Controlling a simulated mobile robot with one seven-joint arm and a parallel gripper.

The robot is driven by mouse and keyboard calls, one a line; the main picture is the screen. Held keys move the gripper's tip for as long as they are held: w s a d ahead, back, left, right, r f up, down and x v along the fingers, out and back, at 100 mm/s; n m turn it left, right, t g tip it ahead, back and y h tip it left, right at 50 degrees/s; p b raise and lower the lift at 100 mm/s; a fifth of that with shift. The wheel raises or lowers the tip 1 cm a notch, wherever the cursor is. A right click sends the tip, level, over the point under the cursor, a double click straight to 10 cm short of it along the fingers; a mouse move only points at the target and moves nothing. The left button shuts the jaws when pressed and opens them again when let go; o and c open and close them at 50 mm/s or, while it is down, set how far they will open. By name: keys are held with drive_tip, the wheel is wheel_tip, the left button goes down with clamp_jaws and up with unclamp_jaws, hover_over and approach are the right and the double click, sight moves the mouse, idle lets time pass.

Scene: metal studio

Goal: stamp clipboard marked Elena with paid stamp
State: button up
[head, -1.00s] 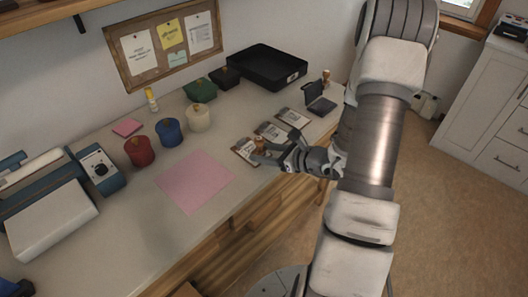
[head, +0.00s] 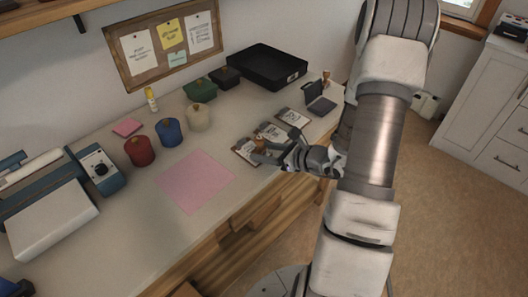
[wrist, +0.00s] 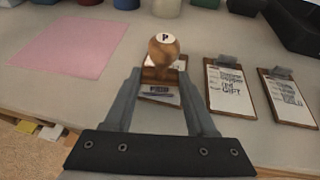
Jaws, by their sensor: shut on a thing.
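My gripper (wrist: 160,82) is shut on a wooden stamp (wrist: 163,51) with a round knob and a white top marked P. In the head view my gripper (head: 265,156) is over the nearest of three clipboards, and the stamp is largely hidden by the fingers. That clipboard (wrist: 160,97) lies under the stamp in the wrist view, partly covered by it. I cannot tell if the stamp touches the paper. The middle clipboard (wrist: 229,87) and the right clipboard (wrist: 289,98) lie beside it. I cannot read the name Elena on any of them.
An open ink pad (head: 321,105) and another wooden stamp (head: 326,77) stand beyond the clipboards. A black tray (head: 268,70) is at the back. A pink sheet (head: 195,181) lies left of my gripper, with red, blue and white pots (head: 199,117) behind it.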

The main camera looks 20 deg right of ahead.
wheel_tip(320, 180, up, 6)
drive_tip(key=p, duration=0.3)
drive_tip(key=shift+p, duration=0.3)
drive_tip(key=shift+f, duration=0.1)
